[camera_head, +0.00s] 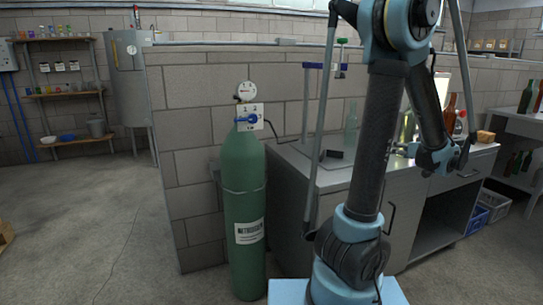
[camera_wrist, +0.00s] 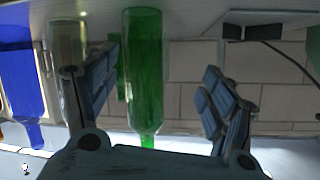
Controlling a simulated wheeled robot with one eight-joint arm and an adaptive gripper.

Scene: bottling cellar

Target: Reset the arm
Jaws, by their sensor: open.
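My gripper (camera_head: 402,150) is at the end of my folded arm, above the steel worktop (camera_head: 335,178) in the head view. In the wrist view, which looks upside down, my gripper (camera_wrist: 162,70) has its two fingers spread wide apart. Nothing is held between them. A green bottle (camera_wrist: 143,60) shows beyond the fingers, nearer the left one; I cannot tell its distance. A clear bottle (camera_wrist: 67,50) is partly hidden behind the left finger. A blue bottle (camera_wrist: 20,80) is at the left edge.
A tall green gas cylinder (camera_head: 244,200) stands left of the worktop, against a block wall (camera_head: 195,110). A pale bottle (camera_head: 351,128) and a brown bottle (camera_head: 450,115) stand on the worktop. Shelving with bottles (camera_head: 525,125) is at right. The floor at left is mostly clear.

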